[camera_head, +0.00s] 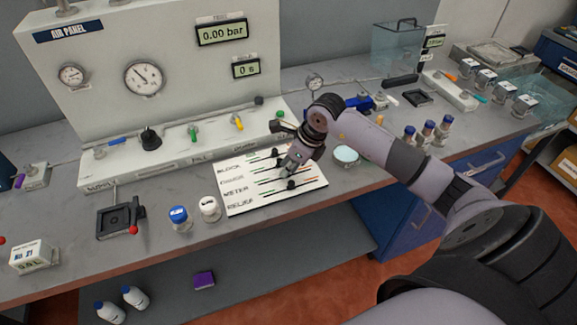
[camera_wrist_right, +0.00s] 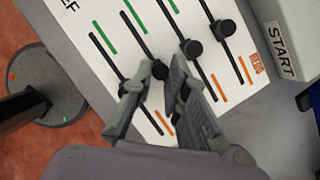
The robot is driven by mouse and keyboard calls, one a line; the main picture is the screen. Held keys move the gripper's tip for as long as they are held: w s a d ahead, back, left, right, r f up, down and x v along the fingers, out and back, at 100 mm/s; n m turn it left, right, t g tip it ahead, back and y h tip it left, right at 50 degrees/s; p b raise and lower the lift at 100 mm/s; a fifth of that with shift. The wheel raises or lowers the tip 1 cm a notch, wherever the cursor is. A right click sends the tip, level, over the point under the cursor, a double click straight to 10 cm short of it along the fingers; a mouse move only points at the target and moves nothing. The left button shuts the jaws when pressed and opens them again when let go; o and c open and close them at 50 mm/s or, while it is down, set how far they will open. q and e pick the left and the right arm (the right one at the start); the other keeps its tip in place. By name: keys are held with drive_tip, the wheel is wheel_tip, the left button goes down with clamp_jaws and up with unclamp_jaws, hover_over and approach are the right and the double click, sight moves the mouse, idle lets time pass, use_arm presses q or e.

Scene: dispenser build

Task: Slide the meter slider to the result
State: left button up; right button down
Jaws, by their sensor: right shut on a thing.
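The white slider board (camera_head: 236,203) lies on the bench, with labelled rows BLOCK, what looks like PURGE, METER and RELIEF. Each row has a dark slot with green and orange end marks. My right gripper (camera_head: 287,171) reaches down over the board. In the right wrist view its fingers (camera_wrist_right: 159,74) are shut on a black knob, the meter slider (camera_wrist_right: 159,69), on the slot beside the RELIEF one. Two other black knobs (camera_wrist_right: 192,48) (camera_wrist_right: 224,29) stand free on the neighbouring slots. A dark knob (camera_head: 291,184) shows just in front of the gripper. My left gripper is not in view.
The air panel (camera_head: 110,60) behind reads 0.00 bar (camera_head: 221,32) and 0 s (camera_head: 246,68). White (camera_head: 209,208) and blue (camera_head: 178,217) capped jars stand left of the board. A START block (camera_wrist_right: 295,35) and a round dish (camera_head: 346,155) are close by on the right.

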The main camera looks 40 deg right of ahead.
drive_tip(key=shift+w, duration=0.1)
idle(0.3)
drive_tip(key=a, duration=0.2)
drive_tip(key=w+a+b, duration=0.1)
drive_tip(key=a, duration=0.1)
drive_tip(key=a+b, duration=0.1)
drive_tip(key=a, duration=0.1)
drive_tip(key=shift+w+a+r, duration=0.1)
drive_tip(key=shift+w+a, duration=0.2)
drive_tip(key=shift+a, duration=0.05)
drive_tip(key=c, duration=2)
unclamp_jaws()
drive_tip(key=shift+o, duration=0.9)
drive_tip(key=shift+a, duration=0.15)
